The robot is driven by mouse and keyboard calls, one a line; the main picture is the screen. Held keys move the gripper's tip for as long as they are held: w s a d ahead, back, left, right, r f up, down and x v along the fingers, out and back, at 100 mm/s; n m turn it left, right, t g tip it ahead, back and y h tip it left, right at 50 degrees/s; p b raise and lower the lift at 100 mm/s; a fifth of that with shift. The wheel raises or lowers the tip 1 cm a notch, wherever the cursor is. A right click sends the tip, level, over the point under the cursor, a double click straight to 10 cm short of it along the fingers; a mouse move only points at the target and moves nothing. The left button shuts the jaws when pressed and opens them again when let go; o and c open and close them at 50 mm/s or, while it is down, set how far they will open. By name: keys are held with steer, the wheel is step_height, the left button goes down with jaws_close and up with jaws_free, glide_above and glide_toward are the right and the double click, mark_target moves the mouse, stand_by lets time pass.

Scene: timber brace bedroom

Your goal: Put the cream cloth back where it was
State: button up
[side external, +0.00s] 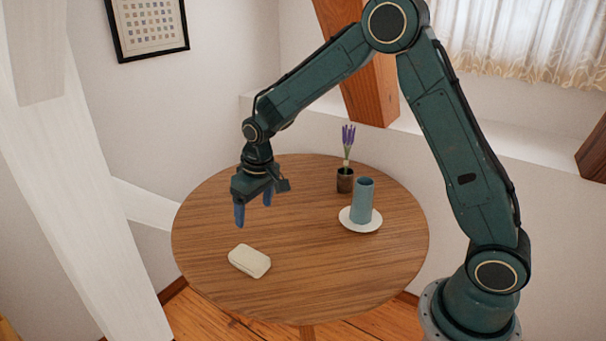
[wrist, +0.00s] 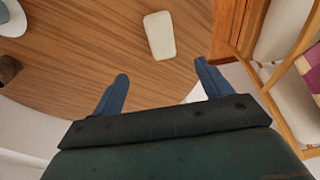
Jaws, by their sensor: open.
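The cream cloth (side external: 249,261) is a folded, rounded block lying flat on the front left part of the round wooden table (side external: 325,275). In the wrist view the cloth (wrist: 159,35) lies beyond the fingertips, near the table edge. My gripper (side external: 253,212) is above the table, behind the cloth and apart from it. Its blue fingers point down. In the wrist view my gripper (wrist: 160,82) shows its two fingers spread wide with only bare table between them. It is open and empty.
A blue cup (side external: 363,200) stands on a white saucer (side external: 350,224) at the table's right. A small pot with purple flowers (side external: 345,180) stands behind it. A chair (wrist: 285,45) is beside the table in the wrist view. The table's middle and front are clear.

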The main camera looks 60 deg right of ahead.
steer(key=s+r+t, duration=0.3)
steer(key=s+r, duration=1.5)
steer(key=s, duration=1.2)
steer(key=shift+s+d+t, duration=0.15)
steer(key=shift+d+t, duration=0.15)
steer(key=shift+d, duration=0.1)
